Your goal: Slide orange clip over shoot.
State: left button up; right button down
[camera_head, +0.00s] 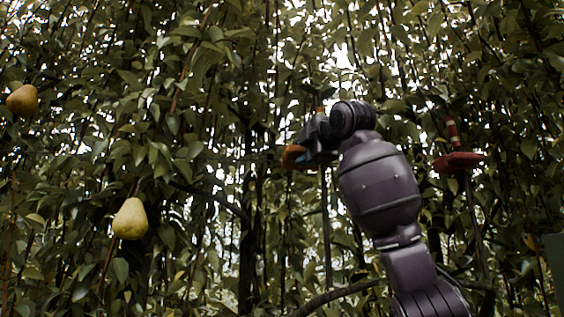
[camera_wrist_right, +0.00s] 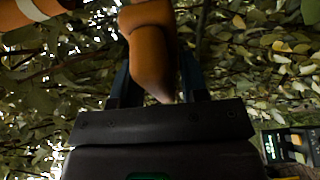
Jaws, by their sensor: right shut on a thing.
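My right gripper (camera_head: 304,155) reaches up from the lower right in the head view, in front of the foliage. It is shut on the orange clip (camera_head: 292,157), which pokes out at its left side. In the right wrist view the orange clip (camera_wrist_right: 150,50) sits between the two dark fingers of my right gripper (camera_wrist_right: 155,78). A thin upright shoot (camera_head: 326,225) stands just below the gripper in the head view. The gripper hides its upper part, so I cannot tell whether the clip is around it or beside it. My left gripper is not in view.
A red clip-like piece (camera_head: 458,161) stands on another thin stem at the right. Two pears, one upper left (camera_head: 22,100) and one lower (camera_head: 130,219), hang at the left. Dense leaves fill the background. An orange banded cylinder (camera_wrist_right: 28,30) crosses the wrist view's upper left.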

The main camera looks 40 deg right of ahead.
jog(key=shift+s+d, duration=0.35)
jog(key=shift+d, duration=0.25)
jog(key=shift+s+d, duration=0.35)
jog(key=shift+d, duration=0.2)
jog(key=shift+s+d, duration=0.1)
jog(key=shift+d, duration=0.1)
jog(key=c, duration=1)
grip_release()
jog(key=shift+o, duration=0.2)
jog(key=shift+s+d, duration=0.2)
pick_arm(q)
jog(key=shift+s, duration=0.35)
pick_arm(e)
jog(key=shift+a, duration=0.15)
